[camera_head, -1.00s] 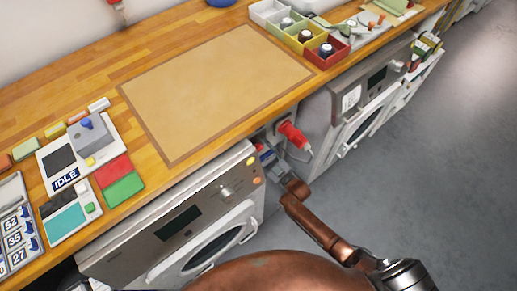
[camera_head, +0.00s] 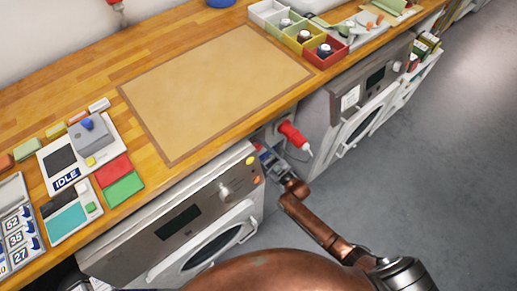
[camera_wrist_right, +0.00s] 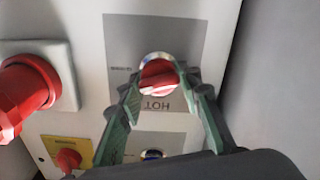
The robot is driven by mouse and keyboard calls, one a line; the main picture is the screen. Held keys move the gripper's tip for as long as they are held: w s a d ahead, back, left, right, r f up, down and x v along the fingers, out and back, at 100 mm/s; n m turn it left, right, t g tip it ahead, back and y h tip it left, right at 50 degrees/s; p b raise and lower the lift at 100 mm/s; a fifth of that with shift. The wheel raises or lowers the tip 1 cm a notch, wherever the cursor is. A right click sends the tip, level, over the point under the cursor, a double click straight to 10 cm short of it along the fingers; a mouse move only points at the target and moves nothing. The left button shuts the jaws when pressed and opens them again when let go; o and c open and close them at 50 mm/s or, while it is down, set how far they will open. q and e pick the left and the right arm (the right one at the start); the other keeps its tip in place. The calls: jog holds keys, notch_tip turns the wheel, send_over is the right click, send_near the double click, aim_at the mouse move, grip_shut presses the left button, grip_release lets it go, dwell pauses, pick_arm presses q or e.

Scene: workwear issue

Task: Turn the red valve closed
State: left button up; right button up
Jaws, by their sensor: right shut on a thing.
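The red valve (camera_wrist_right: 158,76) is a small round knob with a raised grip bar, set in a pale collar on a grey plate that reads HOT, upside down in the right wrist view. Its bar lies roughly sideways, slightly tilted. My right gripper (camera_wrist_right: 161,82) has its green-padded fingers on both sides of the knob and is shut on it. In the head view my right gripper (camera_head: 272,163) reaches into the gap between the two machines below the counter, and the valve is hidden there. My left gripper is not in view.
A large red plug (camera_head: 292,135) sticks out beside my right gripper; it also shows in the wrist view (camera_wrist_right: 28,88). A second red knob (camera_wrist_right: 68,159) on a yellow plate and a blue-ringed fitting (camera_wrist_right: 152,155) sit below the valve. The counter mat (camera_head: 215,90) is bare.

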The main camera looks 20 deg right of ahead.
jog(key=shift+r+m+p, duration=0.15)
jog(key=shift+m+p, duration=0.15)
jog(key=shift+m, duration=0.8)
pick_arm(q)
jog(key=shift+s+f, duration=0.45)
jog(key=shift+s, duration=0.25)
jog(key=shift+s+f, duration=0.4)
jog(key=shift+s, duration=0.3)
pick_arm(e)
jog(key=shift+m, duration=0.9)
jog(key=o, duration=1.2)
jog(key=shift+f, duration=0.2)
jog(key=v, duration=1.2)
jog(key=shift+r, duration=0.1)
